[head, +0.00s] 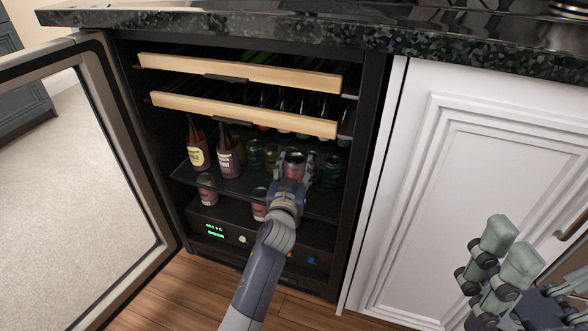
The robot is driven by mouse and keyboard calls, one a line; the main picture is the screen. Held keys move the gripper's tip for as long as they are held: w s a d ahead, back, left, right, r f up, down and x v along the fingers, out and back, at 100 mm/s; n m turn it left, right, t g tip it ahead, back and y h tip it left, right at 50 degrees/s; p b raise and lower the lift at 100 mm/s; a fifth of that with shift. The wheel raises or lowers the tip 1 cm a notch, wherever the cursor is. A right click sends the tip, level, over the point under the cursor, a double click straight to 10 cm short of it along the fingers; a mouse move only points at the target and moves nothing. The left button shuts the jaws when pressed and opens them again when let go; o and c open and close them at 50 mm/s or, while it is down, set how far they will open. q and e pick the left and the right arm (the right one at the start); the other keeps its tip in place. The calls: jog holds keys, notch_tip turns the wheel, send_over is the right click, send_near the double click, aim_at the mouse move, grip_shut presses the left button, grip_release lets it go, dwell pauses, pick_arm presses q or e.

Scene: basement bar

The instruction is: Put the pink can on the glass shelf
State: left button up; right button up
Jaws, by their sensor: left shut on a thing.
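A pink can (294,163) is held in my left gripper (295,172), which is shut on it. The gripper reaches into the open cooler at the front right part of the glass shelf (237,189). The can looks upright, and its lower part is hidden by the gripper. I cannot tell whether it touches the glass. My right gripper (510,248) is at the lower right, before the white cabinet and away from the cooler. I cannot tell whether its jaws are open.
Brown bottles (196,154) and several cans stand on the shelf, left of and behind the held can. Two more pinkish cans (207,190) (260,204) stand below the glass. Wooden-fronted racks (240,73) are above. The open door (165,215) bounds the left, the white cabinet (480,170) the right.

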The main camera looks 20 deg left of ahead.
pick_arm(q)
jog(key=shift+r, duration=0.15)
jog(key=o, duration=0.9)
jog(key=shift+f, duration=0.3)
jog(key=shift+c, duration=0.2)
jog(key=o, duration=0.4)
jog(key=shift+o, duration=0.2)
jog(key=shift+r, duration=0.2)
